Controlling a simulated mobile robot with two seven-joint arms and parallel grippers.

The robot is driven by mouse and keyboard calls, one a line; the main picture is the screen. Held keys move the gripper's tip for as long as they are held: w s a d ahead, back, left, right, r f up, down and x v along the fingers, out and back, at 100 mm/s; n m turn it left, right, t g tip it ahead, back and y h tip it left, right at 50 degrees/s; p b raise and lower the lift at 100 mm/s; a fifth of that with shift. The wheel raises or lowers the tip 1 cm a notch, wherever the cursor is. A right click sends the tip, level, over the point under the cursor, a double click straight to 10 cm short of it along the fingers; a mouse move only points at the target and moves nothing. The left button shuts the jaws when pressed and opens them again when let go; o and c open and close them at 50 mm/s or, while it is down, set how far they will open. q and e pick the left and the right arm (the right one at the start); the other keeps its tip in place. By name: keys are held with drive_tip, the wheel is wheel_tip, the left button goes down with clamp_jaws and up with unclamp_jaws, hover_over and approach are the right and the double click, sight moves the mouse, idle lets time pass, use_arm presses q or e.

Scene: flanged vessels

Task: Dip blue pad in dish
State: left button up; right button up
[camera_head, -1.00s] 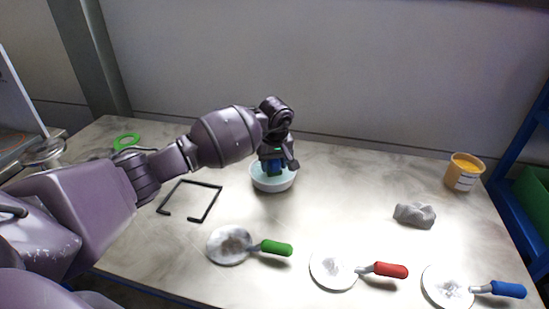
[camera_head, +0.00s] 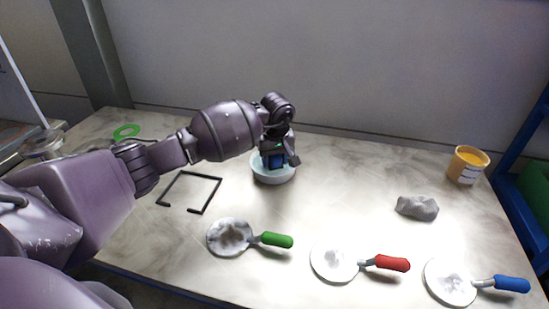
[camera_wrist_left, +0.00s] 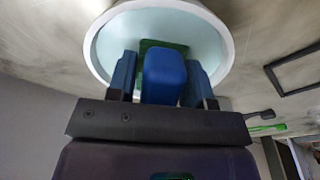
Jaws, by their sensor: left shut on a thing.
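The blue pad (camera_wrist_left: 164,75) is between the fingers of my left gripper (camera_wrist_left: 162,85), which is shut on it. A green layer shows at the pad's far end in the left wrist view. The white dish (camera_head: 273,178) with a pale blue inside stands on the table below the gripper, and its rim also shows in the left wrist view (camera_wrist_left: 226,40). In the head view the left gripper (camera_head: 274,161) and the pad are over or inside the dish. Whether the pad touches the bottom cannot be told. My right gripper is not in view.
Round dirty discs with a green handle (camera_head: 276,240), a red handle (camera_head: 392,263) and a blue handle (camera_head: 511,284) lie along the front. A black open frame (camera_head: 190,190) lies left of the dish. A grey lump (camera_head: 417,207) and an orange tub (camera_head: 467,164) are at the right.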

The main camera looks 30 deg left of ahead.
use_arm(q)
drive_tip(key=shift+r, duration=0.15)
drive_tip(key=shift+r+p, duration=0.6)
drive_tip(key=shift+r, duration=1)
drive_tip(key=shift+r+p, duration=0.3)
drive_tip(key=shift+r, duration=0.65)
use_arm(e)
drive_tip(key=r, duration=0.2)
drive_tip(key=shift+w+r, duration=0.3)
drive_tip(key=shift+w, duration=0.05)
use_arm(q)
drive_tip(key=shift+r+p, duration=0.6)
drive_tip(key=shift+r, duration=1.4)
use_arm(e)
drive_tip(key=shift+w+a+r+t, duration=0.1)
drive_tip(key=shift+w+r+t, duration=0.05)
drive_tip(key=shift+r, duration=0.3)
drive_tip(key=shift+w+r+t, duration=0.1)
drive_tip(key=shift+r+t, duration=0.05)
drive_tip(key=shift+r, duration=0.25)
use_arm(q)
drive_tip(key=shift+f, duration=0.15)
